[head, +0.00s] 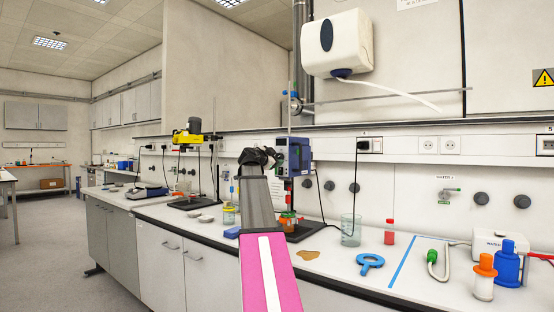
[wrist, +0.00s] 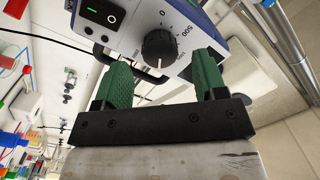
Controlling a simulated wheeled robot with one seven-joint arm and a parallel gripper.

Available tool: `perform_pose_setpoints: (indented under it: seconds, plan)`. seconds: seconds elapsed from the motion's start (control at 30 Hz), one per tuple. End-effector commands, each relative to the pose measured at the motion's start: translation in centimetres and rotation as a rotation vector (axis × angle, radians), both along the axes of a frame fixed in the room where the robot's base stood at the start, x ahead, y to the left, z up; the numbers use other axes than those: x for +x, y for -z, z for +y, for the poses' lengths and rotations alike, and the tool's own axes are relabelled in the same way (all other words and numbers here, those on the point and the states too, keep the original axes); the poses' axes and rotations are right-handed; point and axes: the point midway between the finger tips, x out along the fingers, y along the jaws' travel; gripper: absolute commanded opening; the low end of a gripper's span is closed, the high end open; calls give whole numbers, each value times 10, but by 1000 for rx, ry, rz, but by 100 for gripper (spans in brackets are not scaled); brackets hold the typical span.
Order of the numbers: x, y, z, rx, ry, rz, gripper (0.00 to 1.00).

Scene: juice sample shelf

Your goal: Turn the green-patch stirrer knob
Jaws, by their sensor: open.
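A blue-cased overhead stirrer (head: 293,157) stands on its rod at the middle of the bench in the head view. I cannot make out a clear green patch. My gripper (wrist: 167,80) has green fingers, open, one on each side of the knob in the picture; contact cannot be told. In the head view, my gripper (head: 262,158) is just left of the stirrer. A yellow stirrer (head: 188,137) stands further left.
A glass beaker (head: 351,230), a red-capped vial (head: 389,232), a blue ring tool (head: 370,264) and a brown spill (head: 308,254) are on the bench right of my arm. A jar (head: 229,215) stands left of it. A black cable (head: 357,190) hangs from the wall socket.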

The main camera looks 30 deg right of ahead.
Motion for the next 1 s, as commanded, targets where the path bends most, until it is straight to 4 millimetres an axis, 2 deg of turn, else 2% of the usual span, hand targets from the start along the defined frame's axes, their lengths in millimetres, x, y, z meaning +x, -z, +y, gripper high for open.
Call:
perform_pose_setpoints:
  seconds: [0.1,0.2,0.53,0.57,0.7,1.0]
  plan:
    - [7,-1,-13,-1,1,0,65]
    - [9,-1,-19,-1,1,0,65]
    - [10,0,-21,-1,-1,0,65]
    - [10,0,-21,0,0,0,62]
    - [10,0,-21,0,0,0,16]
    - [10,0,-21,-6,0,16,16]
